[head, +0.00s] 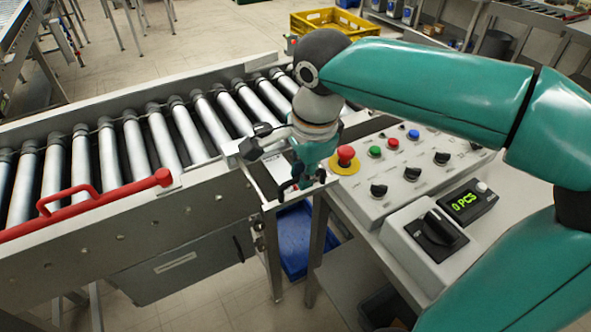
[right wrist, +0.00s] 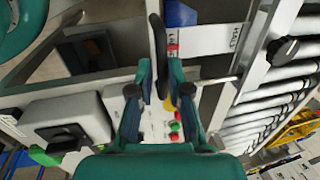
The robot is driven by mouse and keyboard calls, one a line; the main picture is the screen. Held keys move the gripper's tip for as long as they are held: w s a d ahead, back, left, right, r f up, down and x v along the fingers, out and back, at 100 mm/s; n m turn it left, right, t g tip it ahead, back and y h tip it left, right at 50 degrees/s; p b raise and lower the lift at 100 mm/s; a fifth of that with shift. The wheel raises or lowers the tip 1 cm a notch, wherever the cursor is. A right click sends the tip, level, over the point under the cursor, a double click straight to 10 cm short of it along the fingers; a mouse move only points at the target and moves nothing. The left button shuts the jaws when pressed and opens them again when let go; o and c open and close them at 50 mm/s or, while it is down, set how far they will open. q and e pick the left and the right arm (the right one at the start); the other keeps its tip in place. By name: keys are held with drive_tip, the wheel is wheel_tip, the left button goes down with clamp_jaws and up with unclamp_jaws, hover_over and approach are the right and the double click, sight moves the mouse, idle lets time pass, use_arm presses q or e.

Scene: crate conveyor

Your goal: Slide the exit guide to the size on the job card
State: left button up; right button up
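My right gripper (head: 305,178) is at the near corner of the conveyor's end, pointing down. In the right wrist view its two teal fingers (right wrist: 161,85) stand apart, one on each side of a black curved handle (right wrist: 158,35), with gaps beside it; firm contact cannot be seen. A light plate (right wrist: 232,38) with dark lettering, too small to read, and a red-and-white label (right wrist: 172,47) lie beside the handle. I cannot tell for certain which part is the exit guide. A job card is not clearly seen. My left gripper is not in view.
A roller conveyor (head: 122,205) runs left, with a red rail (head: 100,200) along its near side. A control panel (head: 405,200) with a red emergency button (head: 346,154) stands right, close to my gripper. A blue bin (head: 293,240) is below. A yellow crate (head: 325,22) stands behind.

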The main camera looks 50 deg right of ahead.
drive_tip(key=o, duration=0.3)
drive_tip(key=shift+s, duration=0.1)
wheel_tip(320, 180, up, 12)
drive_tip(key=s, duration=0.2)
drive_tip(key=shift+a+f, duration=0.15)
drive_tip(key=shift+a, duration=0.3)
